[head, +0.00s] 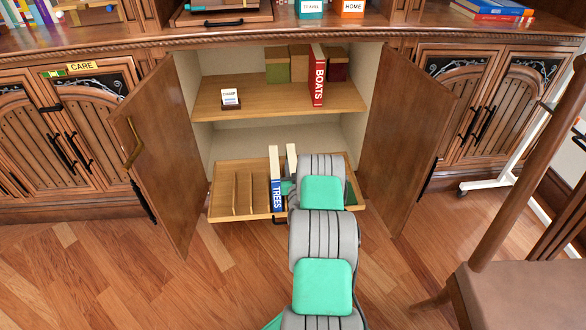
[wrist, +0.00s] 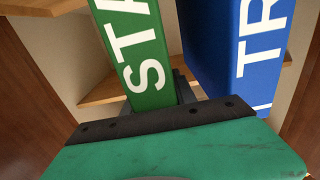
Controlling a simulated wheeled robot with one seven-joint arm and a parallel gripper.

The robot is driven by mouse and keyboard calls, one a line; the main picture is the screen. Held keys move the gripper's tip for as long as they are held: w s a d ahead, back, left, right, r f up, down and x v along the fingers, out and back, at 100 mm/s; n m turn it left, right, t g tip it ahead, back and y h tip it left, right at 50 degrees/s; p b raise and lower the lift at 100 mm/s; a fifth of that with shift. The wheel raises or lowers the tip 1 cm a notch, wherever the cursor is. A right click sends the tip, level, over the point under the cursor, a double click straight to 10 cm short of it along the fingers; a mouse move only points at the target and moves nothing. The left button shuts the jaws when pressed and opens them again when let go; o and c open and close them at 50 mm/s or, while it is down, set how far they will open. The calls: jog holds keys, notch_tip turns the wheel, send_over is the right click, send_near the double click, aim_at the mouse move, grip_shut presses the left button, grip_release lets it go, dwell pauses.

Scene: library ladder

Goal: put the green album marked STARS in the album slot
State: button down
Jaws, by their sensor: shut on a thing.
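The green album (wrist: 138,50) shows the white letters "STA" in the wrist view; the rest of its title is out of frame. My gripper (wrist: 170,108) is shut on it. The blue album marked TREES (head: 277,194) stands upright in the pull-out tray (head: 222,213); in the wrist view the blue album (wrist: 240,50) is to the right of the green one, with a gap between their near faces. In the head view my arm hides the gripper and most of the green album. The tray has upright wooden dividers (head: 244,194) with open slots at left.
Open cabinet doors stand at left (head: 165,150) and right (head: 408,145). The shelf above the tray (head: 275,100) holds a red BOOKS-style album marked BOATS (head: 318,80), several boxes (head: 277,65) and a small card stand (head: 230,97). A chair (head: 520,290) stands at right.

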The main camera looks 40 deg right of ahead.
jog(key=shift+r, duration=0.2)
jog(key=shift+f, duration=0.2)
jog(key=c, duration=1)
grip_release()
